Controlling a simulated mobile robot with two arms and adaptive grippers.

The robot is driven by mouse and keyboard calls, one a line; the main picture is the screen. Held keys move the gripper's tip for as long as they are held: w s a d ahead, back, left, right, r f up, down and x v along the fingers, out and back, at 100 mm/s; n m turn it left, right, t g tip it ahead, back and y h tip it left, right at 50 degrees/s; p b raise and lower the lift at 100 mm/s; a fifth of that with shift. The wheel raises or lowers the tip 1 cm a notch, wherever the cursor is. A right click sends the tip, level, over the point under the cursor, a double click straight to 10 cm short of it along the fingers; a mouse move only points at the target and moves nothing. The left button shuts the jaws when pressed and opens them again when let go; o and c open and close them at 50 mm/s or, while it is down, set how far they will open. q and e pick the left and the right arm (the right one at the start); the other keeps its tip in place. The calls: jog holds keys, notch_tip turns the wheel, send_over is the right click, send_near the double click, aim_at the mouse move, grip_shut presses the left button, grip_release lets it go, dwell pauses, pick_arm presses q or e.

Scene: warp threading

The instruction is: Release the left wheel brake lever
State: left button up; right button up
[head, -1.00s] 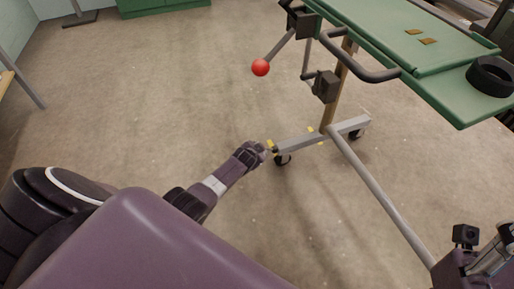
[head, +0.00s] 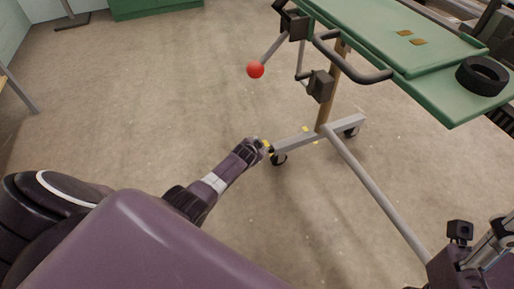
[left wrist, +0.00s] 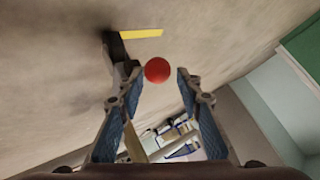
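My left gripper (head: 262,146) is low by the near wheel (head: 279,159) of the table stand's foot, at the end of the grey foot bar (head: 292,144). In the left wrist view the left gripper (left wrist: 158,76) is open, with blue-padded fingers apart. A yellow patch (left wrist: 141,33) and a dark part (left wrist: 117,48) show above the left finger. The brake lever itself cannot be made out clearly in the head view. My right gripper is not clearly seen.
A green table (head: 400,60) on a stand fills the upper right. A red knob (head: 255,69) on a grey rod sticks out left from it. A long grey bar (head: 378,190) runs towards the lower right. The floor left of the stand is clear.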

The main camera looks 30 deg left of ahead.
pick_arm(q)
jog(key=shift+o, duration=0.5)
jog(key=shift+s+a+f, duration=0.1)
jog(key=shift+s+f, duration=0.2)
jog(key=shift+f, duration=0.05)
jog(key=shift+s+r, duration=0.1)
jog(key=v, duration=1.1)
jog(key=shift+r, duration=0.4)
jog(key=shift+s, duration=0.1)
